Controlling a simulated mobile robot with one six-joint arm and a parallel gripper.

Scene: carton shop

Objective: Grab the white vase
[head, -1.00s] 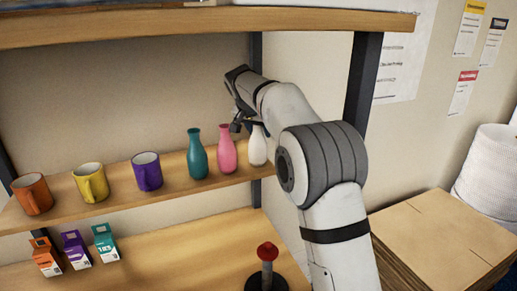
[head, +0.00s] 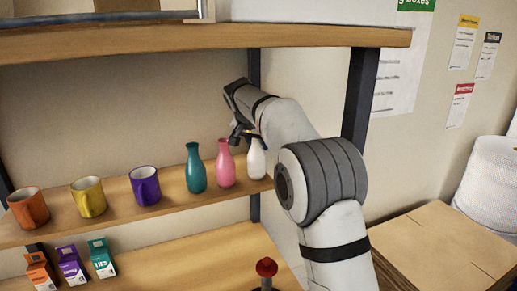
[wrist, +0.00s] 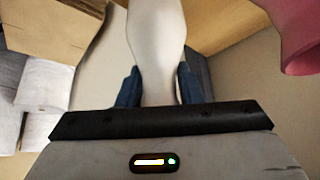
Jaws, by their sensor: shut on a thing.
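The white vase (head: 256,160) stands at the right end of the middle shelf, partly hidden behind my arm in the head view. It also shows in the wrist view (wrist: 157,40), with its narrow part between the two dark blue fingers. My gripper (wrist: 158,88) is shut on the white vase. In the head view my gripper (head: 243,132) reaches in from the right at the vase's upper part. I cannot tell whether the vase's base touches the shelf.
A pink vase (head: 225,168) stands close to the left, then a teal vase (head: 195,170). Purple (head: 145,186), yellow (head: 89,198) and orange (head: 28,209) mugs are further left. The upper shelf (head: 200,38) overhangs. A dark post (head: 362,95) stands at right. Small cartons (head: 70,264) sit below.

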